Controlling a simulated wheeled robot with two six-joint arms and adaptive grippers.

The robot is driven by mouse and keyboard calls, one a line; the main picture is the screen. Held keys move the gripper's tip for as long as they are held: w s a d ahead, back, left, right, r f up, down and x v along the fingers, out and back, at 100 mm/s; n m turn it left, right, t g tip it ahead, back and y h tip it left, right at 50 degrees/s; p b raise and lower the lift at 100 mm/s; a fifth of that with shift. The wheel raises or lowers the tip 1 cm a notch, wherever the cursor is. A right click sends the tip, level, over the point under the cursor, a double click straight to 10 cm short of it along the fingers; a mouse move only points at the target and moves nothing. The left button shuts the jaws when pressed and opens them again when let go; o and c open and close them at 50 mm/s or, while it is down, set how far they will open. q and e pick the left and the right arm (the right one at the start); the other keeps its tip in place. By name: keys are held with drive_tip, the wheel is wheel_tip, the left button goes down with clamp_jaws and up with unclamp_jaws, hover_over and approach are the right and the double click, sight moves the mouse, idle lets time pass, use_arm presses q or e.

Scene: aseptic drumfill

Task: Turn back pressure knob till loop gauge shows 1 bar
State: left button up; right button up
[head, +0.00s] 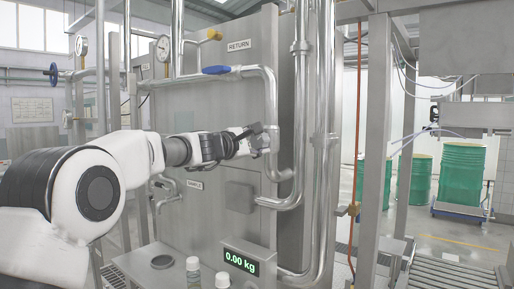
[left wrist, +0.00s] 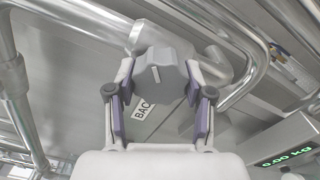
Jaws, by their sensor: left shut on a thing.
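The back pressure knob (left wrist: 160,74) is a grey lobed knob with a pale line on its face, mounted on a steel pipe. A label partly readable as "BAC" (left wrist: 143,108) is just below it in the left wrist view. My left gripper (head: 261,141) is shut on the knob, one finger on each side. In the head view the gripper mostly hides the knob. Two round dial gauges show at the upper left, one (head: 162,48) near the panel and one (head: 81,45) farther left. Their needles are too small to read. My right gripper is out of view.
Vertical steel pipes (head: 319,110) stand just right of my gripper. A blue-handled valve (head: 216,70) is above, under the RETURN label (head: 239,45). Below are a 0.00 kg display (head: 241,262) and small bottles (head: 193,270). Green drums (head: 462,173) stand far right.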

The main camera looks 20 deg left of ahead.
use_arm(q)
drive_tip(key=o, duration=0.9)
drive_tip(key=shift+o, duration=1.3)
drive_tip(key=shift+d+r, duration=0.1)
drive_tip(key=shift+d, duration=0.05)
drive_tip(key=shift+s+d, duration=0.1)
drive_tip(key=shift+s+a, duration=0.35)
drive_tip(key=shift+s, duration=0.05)
drive_tip(key=v, duration=1.1)
drive_tip(key=shift+d, duration=0.2)
drive_tip(key=shift+s, duration=0.1)
